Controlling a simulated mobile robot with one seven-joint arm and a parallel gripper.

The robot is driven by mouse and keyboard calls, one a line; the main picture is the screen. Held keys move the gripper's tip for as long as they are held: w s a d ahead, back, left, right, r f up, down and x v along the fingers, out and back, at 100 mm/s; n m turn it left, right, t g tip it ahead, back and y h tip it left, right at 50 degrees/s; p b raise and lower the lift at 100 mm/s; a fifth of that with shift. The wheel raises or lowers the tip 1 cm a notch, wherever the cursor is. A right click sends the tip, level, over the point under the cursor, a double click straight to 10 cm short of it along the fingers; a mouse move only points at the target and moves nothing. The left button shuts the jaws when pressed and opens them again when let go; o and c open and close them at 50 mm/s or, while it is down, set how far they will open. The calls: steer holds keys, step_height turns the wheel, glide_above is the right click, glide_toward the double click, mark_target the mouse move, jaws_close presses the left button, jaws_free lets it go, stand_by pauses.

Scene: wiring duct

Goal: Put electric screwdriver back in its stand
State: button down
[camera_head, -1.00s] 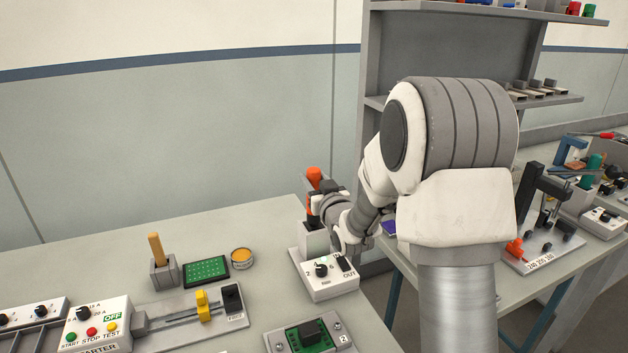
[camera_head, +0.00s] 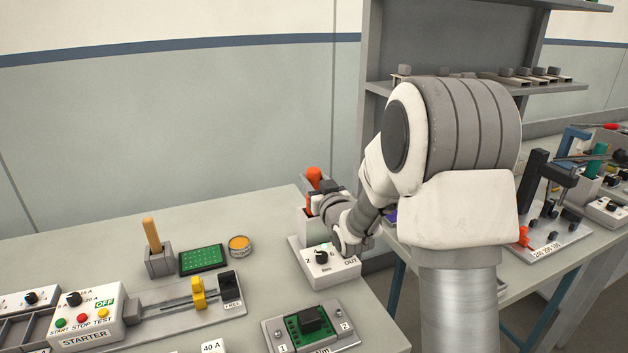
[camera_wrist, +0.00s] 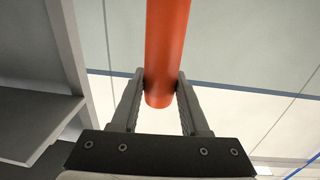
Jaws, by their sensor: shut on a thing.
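The electric screwdriver (camera_head: 314,174) is orange and stands about upright at the back right of the left bench. My gripper (camera_head: 316,197) is shut on it, with the arm reaching in from the right. In the wrist view the orange body (camera_wrist: 167,50) lies between both fingers of my gripper (camera_wrist: 161,88). A light grey stand (camera_head: 311,228) is directly below, on a unit with a knob and the label OUT (camera_head: 325,270). The screwdriver's lower end is hidden by my gripper and the stand, so I cannot tell how deep it sits.
A grey block with a wooden handle (camera_head: 152,235), a green board (camera_head: 204,259) and a round tin (camera_head: 240,246) stand to the left. A starter box (camera_head: 85,320) and a module with a green board (camera_head: 312,325) are nearer. A shelf (camera_head: 480,88) rises behind my arm.

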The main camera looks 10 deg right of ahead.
steer(key=shift+r, duration=0.1)
steer(key=shift+c, duration=1.6)
jaws_free()
steer(key=shift+s+d, duration=0.1)
steer(key=shift+s, duration=0.4)
steer(key=s+d+b, duration=0.2)
steer(key=s+b, duration=0.7)
steer(key=s, duration=0.7)
steer(key=shift+s+b, duration=0.15)
steer(key=shift+b, duration=0.2)
